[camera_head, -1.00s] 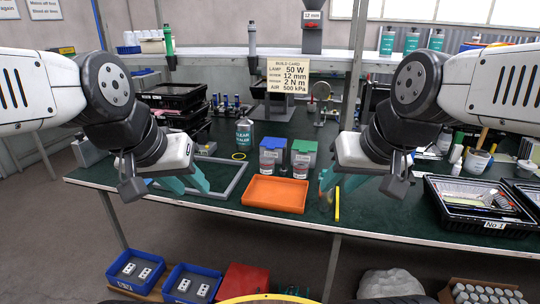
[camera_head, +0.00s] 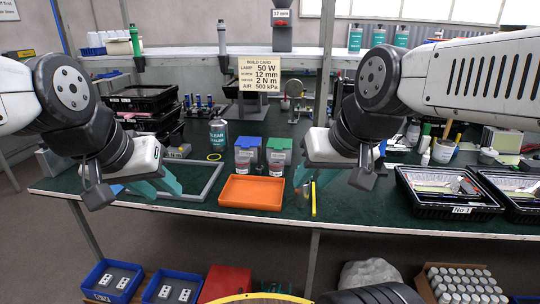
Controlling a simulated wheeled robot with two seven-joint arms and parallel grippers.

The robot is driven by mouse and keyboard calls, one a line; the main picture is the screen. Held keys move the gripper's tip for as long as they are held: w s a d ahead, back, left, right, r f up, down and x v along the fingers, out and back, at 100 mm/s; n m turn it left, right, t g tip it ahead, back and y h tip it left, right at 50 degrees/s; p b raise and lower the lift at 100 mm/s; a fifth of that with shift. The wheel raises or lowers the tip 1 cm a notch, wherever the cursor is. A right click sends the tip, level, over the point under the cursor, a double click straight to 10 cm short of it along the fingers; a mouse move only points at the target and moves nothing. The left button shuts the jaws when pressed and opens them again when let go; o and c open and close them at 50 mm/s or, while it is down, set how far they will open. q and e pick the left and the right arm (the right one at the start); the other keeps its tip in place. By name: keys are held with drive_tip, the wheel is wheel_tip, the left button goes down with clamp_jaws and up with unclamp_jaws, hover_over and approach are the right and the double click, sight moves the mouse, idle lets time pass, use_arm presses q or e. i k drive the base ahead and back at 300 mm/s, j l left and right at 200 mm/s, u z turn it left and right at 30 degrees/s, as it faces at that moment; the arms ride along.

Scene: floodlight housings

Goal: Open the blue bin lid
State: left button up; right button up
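The blue bin, with its blue lid (camera_head: 248,142), stands on the green bench behind the orange tray. Its lid looks down over a grey front with a white label. A similar bin with a green lid (camera_head: 279,143) stands right beside it. My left gripper (camera_head: 156,184) has teal fingers spread apart and is empty, over the grey frame to the left of the bins. My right gripper (camera_head: 311,178) is to the right of and in front of the green-lidded bin, its teal fingers apart with nothing seen between them. Neither gripper touches the blue lid.
The orange tray (camera_head: 252,191) lies in front of both bins at the bench edge. A grey frame (camera_head: 205,180) lies to the left. A yellow stick (camera_head: 313,198) lies beside my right gripper. Black crates (camera_head: 450,207) stand at right.

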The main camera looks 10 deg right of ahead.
sight(245, 142)
drive_tip(key=i+j+z, duration=0.1)
drive_tip(key=j, duration=0.25)
drive_tip(key=i+j, duration=0.3)
drive_tip(key=i+j+z, duration=0.15)
drive_tip(key=j, duration=0.25)
drive_tip(key=i+j+z, duration=0.1)
drive_tip(key=j, duration=0.3)
drive_tip(key=i+j, duration=0.25)
drive_tip(key=j, duration=0.15)
drive_tip(key=i+j+z, duration=0.15)
drive_tip(key=j, duration=0.2)
